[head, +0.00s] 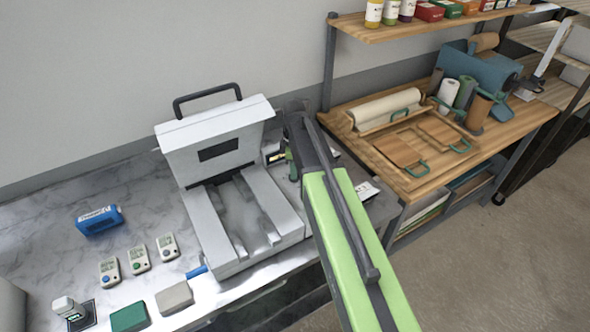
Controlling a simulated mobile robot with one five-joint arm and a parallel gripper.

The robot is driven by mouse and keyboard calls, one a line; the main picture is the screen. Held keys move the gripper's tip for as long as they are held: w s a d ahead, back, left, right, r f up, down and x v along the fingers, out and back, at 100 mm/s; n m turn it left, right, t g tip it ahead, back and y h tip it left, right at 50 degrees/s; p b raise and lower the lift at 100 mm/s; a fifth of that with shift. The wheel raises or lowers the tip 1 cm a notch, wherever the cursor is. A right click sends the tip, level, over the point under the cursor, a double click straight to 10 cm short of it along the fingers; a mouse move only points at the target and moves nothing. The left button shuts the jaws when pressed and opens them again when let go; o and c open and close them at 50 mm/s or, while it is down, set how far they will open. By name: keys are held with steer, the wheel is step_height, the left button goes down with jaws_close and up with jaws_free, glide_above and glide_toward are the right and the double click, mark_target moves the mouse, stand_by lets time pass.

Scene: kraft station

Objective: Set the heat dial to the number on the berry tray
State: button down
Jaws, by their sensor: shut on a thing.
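The pale grey press-like machine (215,128) stands on the marble counter with its lid raised. A small dark panel with a light display (275,157) sits at its right side. My gripper (290,166) is at this panel, its fingertips green and mostly hidden by my own arm. It is shut at the spot where the heat dial appears to be; the dial itself is hidden, so its setting cannot be read. No berry tray can be made out, and no number on one is readable.
Several small items lie left of the machine: a blue box (99,220), three small devices with buttons (139,259), a green block (130,317) and a grey block (174,298). A wooden bench (490,135) with rolls and boards stands at right. A white card (367,190) lies beside my arm.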

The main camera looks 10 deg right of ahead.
steer(key=m, duration=0.4)
steer(key=shift+w, duration=0.1)
steer(key=m, duration=0.3)
steer(key=shift+m, duration=0.3)
steer(key=m, duration=0.3)
steer(key=shift+m, duration=2.1)
steer(key=c, duration=1.4)
jaws_free()
